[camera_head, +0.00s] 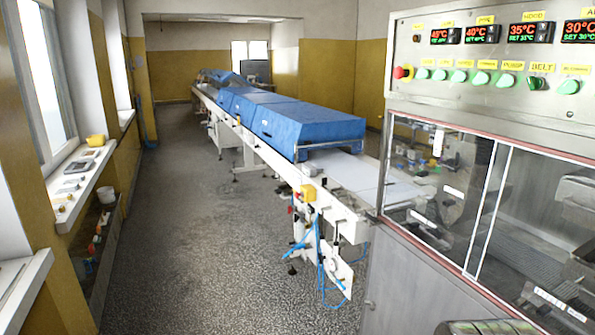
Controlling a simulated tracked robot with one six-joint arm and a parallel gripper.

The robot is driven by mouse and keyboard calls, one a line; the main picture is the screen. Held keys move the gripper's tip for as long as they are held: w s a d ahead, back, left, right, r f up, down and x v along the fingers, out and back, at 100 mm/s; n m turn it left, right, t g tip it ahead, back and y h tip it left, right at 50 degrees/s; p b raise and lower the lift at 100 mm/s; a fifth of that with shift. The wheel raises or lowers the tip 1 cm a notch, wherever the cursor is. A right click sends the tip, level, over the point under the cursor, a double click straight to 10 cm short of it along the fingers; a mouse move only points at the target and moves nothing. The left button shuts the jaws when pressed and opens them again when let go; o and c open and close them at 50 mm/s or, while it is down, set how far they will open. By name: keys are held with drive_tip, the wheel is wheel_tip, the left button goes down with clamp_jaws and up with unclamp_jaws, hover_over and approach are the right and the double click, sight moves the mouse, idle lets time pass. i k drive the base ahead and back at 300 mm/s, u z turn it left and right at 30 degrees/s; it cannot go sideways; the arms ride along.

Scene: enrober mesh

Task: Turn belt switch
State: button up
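The belt switch (536,82) is a green knob on the grey control panel (410,50) at the upper right. The yellow label above it reads BELT. It sits in a row of similar green knobs, between the knob under the PUMP label (506,80) and the rightmost green knob (568,87). Nothing covers the belt switch. The exact angle of its handle is too small to tell. My gripper cannot be made out in this view.
A red knob (403,72) on yellow is at the row's left end. Temperature displays (483,34) are above. Glazed doors (440,190) are below the panel. A white conveyor with blue covers (305,128) runs back from it. The grey floor (190,230) at left is clear.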

sight(534, 84)
drive_tip(key=z, duration=1.15)
drive_tip(key=k, duration=0.55)
drive_tip(key=z, duration=0.15)
drive_tip(key=i, duration=0.5)
drive_tip(key=u, duration=0.05)
